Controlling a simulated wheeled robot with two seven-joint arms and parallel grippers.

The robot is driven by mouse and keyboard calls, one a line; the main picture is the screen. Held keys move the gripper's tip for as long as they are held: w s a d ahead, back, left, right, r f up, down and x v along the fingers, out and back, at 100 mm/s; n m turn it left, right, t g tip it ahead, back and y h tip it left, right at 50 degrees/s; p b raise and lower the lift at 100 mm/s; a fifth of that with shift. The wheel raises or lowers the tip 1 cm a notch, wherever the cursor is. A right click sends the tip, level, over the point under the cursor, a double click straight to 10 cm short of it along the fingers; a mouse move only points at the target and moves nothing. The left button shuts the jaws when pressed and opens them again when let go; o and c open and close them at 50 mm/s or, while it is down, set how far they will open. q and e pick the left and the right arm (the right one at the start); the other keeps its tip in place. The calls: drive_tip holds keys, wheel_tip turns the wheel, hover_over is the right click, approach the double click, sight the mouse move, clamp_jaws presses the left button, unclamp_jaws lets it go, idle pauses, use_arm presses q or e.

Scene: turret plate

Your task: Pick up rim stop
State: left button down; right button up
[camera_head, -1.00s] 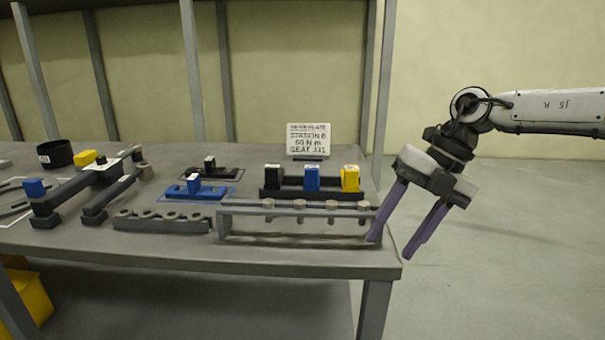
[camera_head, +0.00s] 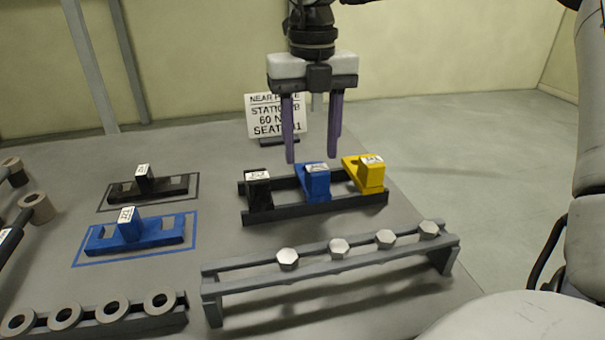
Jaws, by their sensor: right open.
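A dark rack (camera_head: 345,203) holds three upright blocks with white top labels: a black block (camera_head: 259,193), a blue block (camera_head: 317,184) and a yellow block (camera_head: 371,178). The labels are too small to read, so I cannot tell by name which is the rim stop. My right gripper (camera_head: 312,157) points down with its two purple fingers apart and nothing between them. Its fingertips show just above and behind the blue block, and I see no clear contact. My left gripper is out of view.
A sign (camera_head: 274,116) stands behind the rack. In front is a grey rail (camera_head: 330,265) with several hex bolts. A blue part (camera_head: 135,235) and a black part (camera_head: 148,185) lie in outlined areas at left. A washer strip (camera_head: 95,318) is at front left.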

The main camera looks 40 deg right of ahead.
sight(315, 182)
drive_tip(key=f, duration=0.2)
drive_tip(key=s+f, duration=0.1)
drive_tip(key=f, duration=0.4)
drive_tip(key=shift+s+a, duration=0.15)
drive_tip(key=shift+s, duration=0.1)
drive_tip(key=shift+f, duration=0.25)
drive_tip(key=c, duration=1.1)
drive_tip(key=shift+w, duration=0.1)
drive_tip(key=shift+c, duration=0.5)
drive_tip(key=shift+r, duration=0.15)
